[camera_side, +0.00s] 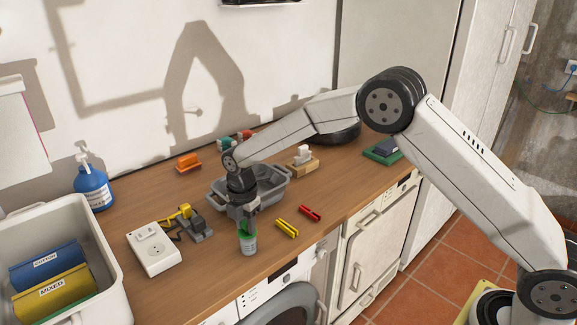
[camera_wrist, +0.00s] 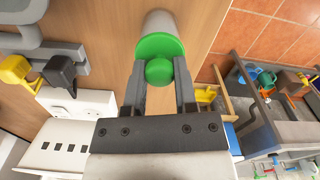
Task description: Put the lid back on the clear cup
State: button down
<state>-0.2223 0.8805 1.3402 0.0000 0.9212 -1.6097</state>
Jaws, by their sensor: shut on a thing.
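The clear cup (camera_side: 249,245) stands upright on the wooden worktop near its front edge. It also shows in the wrist view as a pale cylinder (camera_wrist: 164,21). The green lid (camera_wrist: 160,46) is at the cup's mouth, roughly in line with it. In the side view the lid (camera_side: 246,228) shows as green just under my fingers. My gripper (camera_wrist: 159,76) points down over the cup and is shut on the lid's round green knob (camera_wrist: 158,71). I cannot tell whether the lid sits fully on the rim or is slightly above it.
A grey tray (camera_side: 288,190) stands close behind my gripper. A yellow clip (camera_side: 287,228) and a red clip (camera_side: 310,213) lie to the right. A white socket box (camera_side: 153,249) is left. A blue bottle (camera_side: 91,186) and white bin (camera_side: 103,246) stand farther left.

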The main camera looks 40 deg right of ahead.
dwell(0.8)
grip_release()
dwell(0.5)
jog(key=shift+r, duration=3.5)
grip_shut()
